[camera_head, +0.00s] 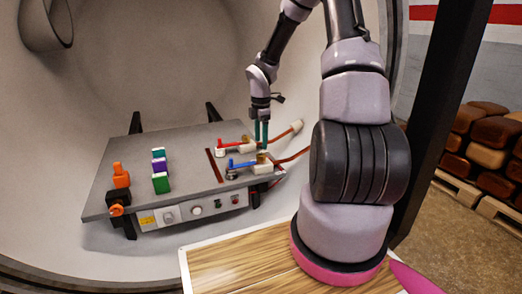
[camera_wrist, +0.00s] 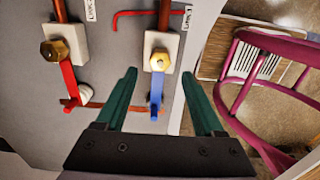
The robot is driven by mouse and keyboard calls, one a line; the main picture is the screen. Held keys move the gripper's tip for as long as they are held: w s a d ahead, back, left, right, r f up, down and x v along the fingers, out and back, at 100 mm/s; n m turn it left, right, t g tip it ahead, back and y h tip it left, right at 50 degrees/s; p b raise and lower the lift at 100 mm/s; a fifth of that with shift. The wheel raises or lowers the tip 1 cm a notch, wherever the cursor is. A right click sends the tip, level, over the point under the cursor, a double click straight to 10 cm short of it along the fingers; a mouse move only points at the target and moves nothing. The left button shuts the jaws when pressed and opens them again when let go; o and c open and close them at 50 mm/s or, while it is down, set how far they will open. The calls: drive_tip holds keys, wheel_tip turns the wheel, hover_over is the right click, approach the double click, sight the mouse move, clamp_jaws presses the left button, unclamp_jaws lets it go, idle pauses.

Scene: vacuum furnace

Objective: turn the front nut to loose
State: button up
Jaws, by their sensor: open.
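The front nut (camera_wrist: 158,60) is a brass hex nut on a white block, with a blue lever (camera_wrist: 156,92) running from it, in the wrist view. In the head view the blue lever (camera_head: 241,163) lies at the panel's right front. A second brass nut (camera_wrist: 54,51) with a red lever (camera_wrist: 68,81) sits to the left in the wrist view. My gripper (camera_wrist: 159,74) is open and empty, its green fingers either side of the blue lever. In the head view my gripper (camera_head: 261,142) points down above the front fitting. I cannot tell its exact height.
The grey bench (camera_head: 190,193) stands inside the round chamber. Green and purple blocks (camera_head: 160,172) and an orange part (camera_head: 121,176) stand on its left. A thin red bent rod (camera_wrist: 145,13) lies close above the front nut. A magenta chair (camera_wrist: 245,95) is at right.

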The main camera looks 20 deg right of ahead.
drive_tip(key=shift+r, duration=2.2)
wheel_tip(320, 180, up, 12)
drive_tip(key=m+t+h, duration=0.1)
drive_tip(key=m, duration=0.5)
hover_over(261, 154)
drive_tip(key=s+a, duration=0.2)
drive_tip(key=s, duration=0.3)
drive_tip(key=s+a+r+m+t, duration=0.2)
drive_tip(key=s+r+m, duration=0.4)
drive_tip(key=r, duration=0.2)
drive_tip(key=s+a+r+m+t+y, duration=0.1)
drive_tip(key=s+a+r+m+t, duration=0.1)
drive_tip(key=s+r+m, duration=0.2)
drive_tip(key=s+a+r+m+t+y, duration=0.2)
drive_tip(key=s+r+m, duration=0.2)
drive_tip(key=s, duration=0.6)
drive_tip(key=shift+a+m, duration=0.35)
drive_tip(key=shift+m, duration=0.85)
